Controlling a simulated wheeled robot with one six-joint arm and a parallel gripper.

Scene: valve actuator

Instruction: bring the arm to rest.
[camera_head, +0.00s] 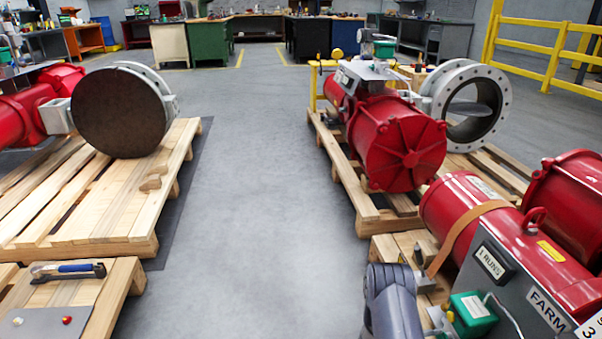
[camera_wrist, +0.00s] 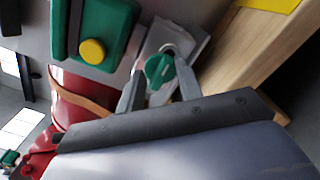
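My arm (camera_head: 390,298) reaches in from the bottom of the head view, beside the red actuator (camera_head: 470,215) on the near right pallet. In the wrist view my gripper (camera_wrist: 159,68) has its two fingers spread apart. A green knob (camera_wrist: 160,71) on a pale metal plate shows between the fingertips, with visible gaps on both sides. I cannot tell how far the knob lies beyond the tips. A green box (camera_wrist: 92,35) with a yellow button (camera_wrist: 92,51) is just left of the fingers; the green box also shows in the head view (camera_head: 472,313).
Wooden pallets (camera_head: 150,215) with red actuators and large valves stand on both sides. A grey floor aisle (camera_head: 265,200) between them is clear. A tool with a blue handle (camera_head: 75,268) lies on the near left pallet. A yellow railing (camera_head: 550,50) and workbenches are at the back.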

